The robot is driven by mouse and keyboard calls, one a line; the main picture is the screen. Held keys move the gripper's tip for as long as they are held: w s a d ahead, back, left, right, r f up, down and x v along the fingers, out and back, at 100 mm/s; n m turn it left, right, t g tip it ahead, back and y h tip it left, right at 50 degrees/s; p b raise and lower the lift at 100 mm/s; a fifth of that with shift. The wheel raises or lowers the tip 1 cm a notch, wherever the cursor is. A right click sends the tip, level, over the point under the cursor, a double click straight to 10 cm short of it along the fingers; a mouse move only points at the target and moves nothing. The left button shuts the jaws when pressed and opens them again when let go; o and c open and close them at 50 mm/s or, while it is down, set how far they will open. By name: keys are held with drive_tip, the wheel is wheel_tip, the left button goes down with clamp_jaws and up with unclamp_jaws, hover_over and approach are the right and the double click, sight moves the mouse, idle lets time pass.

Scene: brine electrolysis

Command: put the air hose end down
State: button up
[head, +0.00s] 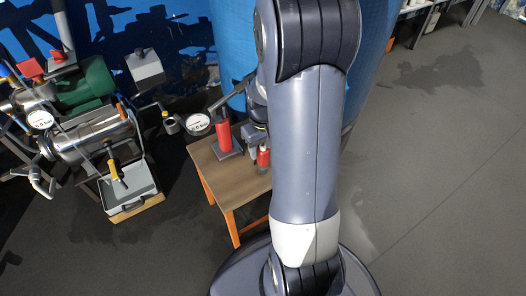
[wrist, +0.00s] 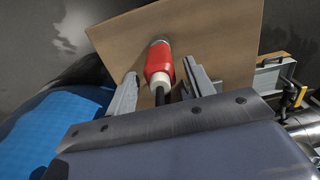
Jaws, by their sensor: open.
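The air hose end (wrist: 158,62) is a red body with a white collar and a black part toward me. In the wrist view it is over the brown table top (wrist: 217,42), between the two grey fingers of my gripper (wrist: 160,72). The fingers are open, with a gap on both sides of it. In the head view the red hose end (head: 263,158) is near the table's right side, just below my gripper, which is largely hidden by my arm. Whether its far end touches the table is hard to tell.
A taller red cylinder (head: 222,134) on a dark base stands on the table, left of the hose end. A steel vessel with a gauge (head: 100,145) and a grey tray (head: 130,190) stand at the left. A blue tank (head: 232,40) is behind. Floor at right is clear.

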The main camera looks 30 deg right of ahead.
wheel_tip(320, 180, up, 8)
drive_tip(key=shift+f+p, duration=0.1)
drive_tip(key=shift+p, duration=0.95)
wheel_tip(320, 180, down, 13)
drive_tip(key=b, duration=0.5)
wheel_tip(320, 180, up, 3)
drive_tip(key=shift+r+p, duration=0.15)
drive_tip(key=shift+p, duration=0.75)
drive_tip(key=shift+r, duration=0.7)
